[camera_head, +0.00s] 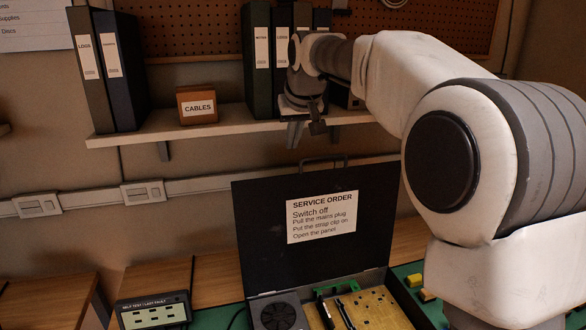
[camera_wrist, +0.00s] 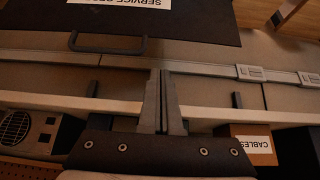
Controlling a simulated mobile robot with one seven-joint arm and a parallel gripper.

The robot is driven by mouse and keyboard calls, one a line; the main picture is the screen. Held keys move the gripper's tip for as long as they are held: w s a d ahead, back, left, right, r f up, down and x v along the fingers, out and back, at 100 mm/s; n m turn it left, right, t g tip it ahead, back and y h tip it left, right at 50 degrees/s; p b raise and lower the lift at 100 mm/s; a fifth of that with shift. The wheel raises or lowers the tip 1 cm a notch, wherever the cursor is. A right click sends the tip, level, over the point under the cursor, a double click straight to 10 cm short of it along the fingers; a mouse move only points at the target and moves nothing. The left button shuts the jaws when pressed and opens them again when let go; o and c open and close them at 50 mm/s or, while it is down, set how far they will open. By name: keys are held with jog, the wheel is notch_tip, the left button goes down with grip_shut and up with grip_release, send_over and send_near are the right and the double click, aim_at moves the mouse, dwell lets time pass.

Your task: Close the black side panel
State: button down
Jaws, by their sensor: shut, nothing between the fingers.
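The black side panel (camera_head: 270,220) stands open and upright, hinged at the back of the computer case (camera_head: 400,298). A white "SERVICE ORDER" label (camera_head: 322,217) is on its front. A dark handle (camera_head: 323,163) sits on the panel's top edge. In the wrist view, the panel (camera_wrist: 200,28) is at the top and its handle (camera_wrist: 108,45) is left of my fingertips. My gripper (camera_head: 317,126) is in front of the shelf, above the panel's top edge and apart from it. In the wrist view, my gripper's fingers (camera_wrist: 161,74) are together and empty.
The shelf (camera_head: 225,120) holds binders (camera_head: 105,70) and a cables box (camera_head: 197,105) close to my gripper. The open case contains a fan (camera_head: 278,316) and a gold board (camera_head: 365,310). A self-test display (camera_head: 153,311) stands left of the case. Wall trunking (camera_head: 90,200) runs behind.

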jog(key=w+a+r+x, duration=0.1)
jog(key=x, duration=1)
jog(key=shift+s+d, duration=0.2)
jog(key=shift+s, duration=0.45)
jog(key=shift+s+d, duration=0.25)
jog(key=shift+s, duration=0.45)
jog(key=shift+s+d, duration=0.2)
jog(key=shift+s, duration=0.45)
jog(key=shift+s+f, duration=0.1)
jog(key=shift+f, duration=0.05)
